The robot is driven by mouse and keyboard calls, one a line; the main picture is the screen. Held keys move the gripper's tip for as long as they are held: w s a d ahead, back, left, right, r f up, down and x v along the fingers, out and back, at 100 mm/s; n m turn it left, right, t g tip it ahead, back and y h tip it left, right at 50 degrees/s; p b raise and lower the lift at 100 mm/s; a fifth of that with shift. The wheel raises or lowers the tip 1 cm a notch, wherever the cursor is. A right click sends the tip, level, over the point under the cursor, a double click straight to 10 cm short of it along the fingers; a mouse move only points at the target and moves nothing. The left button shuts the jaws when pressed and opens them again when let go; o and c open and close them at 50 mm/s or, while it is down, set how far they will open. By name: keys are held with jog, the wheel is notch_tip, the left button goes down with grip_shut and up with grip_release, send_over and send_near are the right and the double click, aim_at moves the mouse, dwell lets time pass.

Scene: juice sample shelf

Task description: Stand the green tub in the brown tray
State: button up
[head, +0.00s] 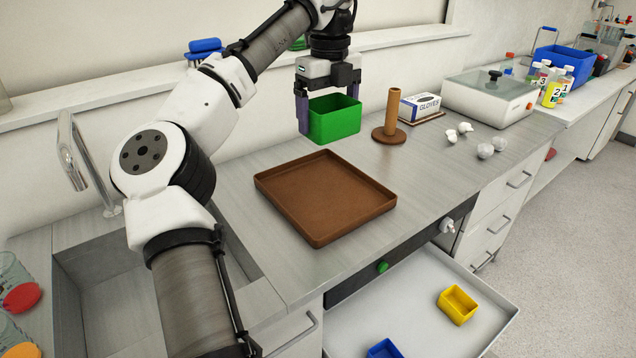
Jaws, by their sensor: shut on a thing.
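The green tub (335,121) is held upright between the two fingers of my gripper (329,112). My gripper is shut on it, with one finger at its left side and the other at its right. The tub hangs above the counter, over or just behind the far edge of the brown tray; its exact height is hard to tell.
A brown post on a round base (390,117) stands right of the tub. A gloves box (420,106), crumpled white pieces (485,150) and a white machine (488,97) are farther right. An open drawer (412,325) below holds a yellow tub (457,305) and a blue tub (384,349).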

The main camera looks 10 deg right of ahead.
jog(key=shift+w+f, duration=0.1)
jog(key=shift+f, duration=0.25)
notch_tip(320, 180, down, 19)
jog(key=shift+f+b, duration=0.1)
jog(key=shift+b, duration=0.65)
jog(key=o, duration=0.7)
jog(key=shift+f, duration=0.1)
notch_tip(320, 180, up, 12)
